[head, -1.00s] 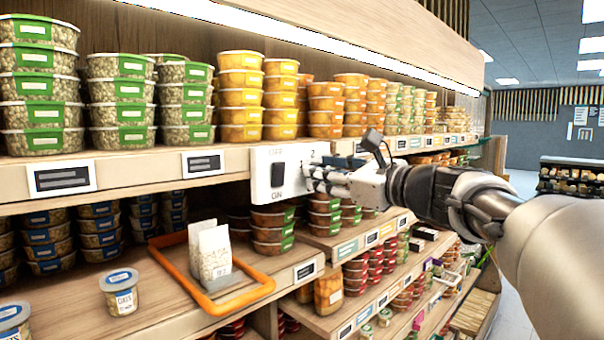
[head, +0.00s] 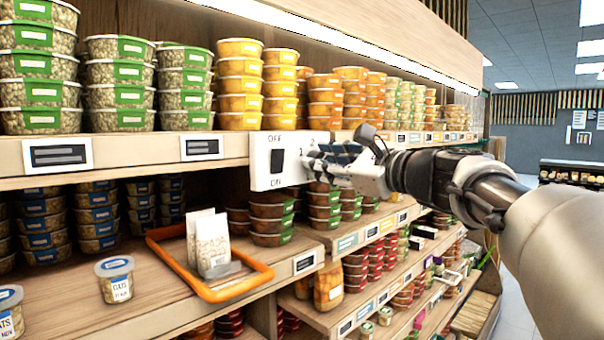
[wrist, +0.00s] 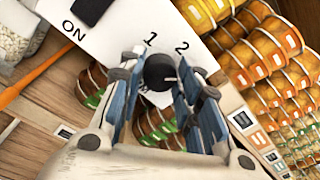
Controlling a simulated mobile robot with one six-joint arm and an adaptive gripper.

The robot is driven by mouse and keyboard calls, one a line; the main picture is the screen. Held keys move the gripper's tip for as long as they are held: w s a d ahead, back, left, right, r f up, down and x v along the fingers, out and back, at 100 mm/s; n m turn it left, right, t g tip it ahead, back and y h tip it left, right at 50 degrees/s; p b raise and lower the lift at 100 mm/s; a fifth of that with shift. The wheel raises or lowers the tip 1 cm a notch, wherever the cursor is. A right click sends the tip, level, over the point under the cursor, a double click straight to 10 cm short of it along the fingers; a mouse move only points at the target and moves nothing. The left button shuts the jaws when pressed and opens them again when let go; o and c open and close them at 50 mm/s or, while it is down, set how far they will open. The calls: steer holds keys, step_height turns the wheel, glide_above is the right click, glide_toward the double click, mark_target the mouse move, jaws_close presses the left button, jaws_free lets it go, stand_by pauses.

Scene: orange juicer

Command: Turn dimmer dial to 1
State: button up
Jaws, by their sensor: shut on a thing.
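The white switch panel (head: 262,165) is fixed to the shelf's front edge. It carries a black rocker switch (head: 278,162) marked OFF above and ON below, and the numbers 1 and 2 beside it. In the wrist view the black dimmer dial (wrist: 159,72) sits below the printed 1 and 2, with a small light mark on its right side. My gripper (wrist: 157,85) is shut on the dial, one blue-padded finger on each side. In the head view my gripper (head: 318,160) covers the dial.
An orange-rimmed tray (head: 225,292) with white packets is below left. More tubs fill the lower shelves. The aisle lies open at the right.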

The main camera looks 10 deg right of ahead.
steer(key=n+b, duration=0.4)
steer(key=n, duration=0.3)
steer(key=n+y+b, duration=0.1)
steer(key=n+b, duration=0.3)
steer(key=n, duration=0.3)
steer(key=n+b, duration=0.4)
steer(key=n, duration=0.4)
steer(key=shift+w+d+f+g+y+b, duration=0.1)
steer(key=shift+d+f+g+y+b, duration=0.05)
steer(key=shift+f+g+y+b, duration=0.2)
steer(key=o, duration=1)
steer(key=shift+r, duration=0.1)
steer(key=shift+o, duration=0.2)
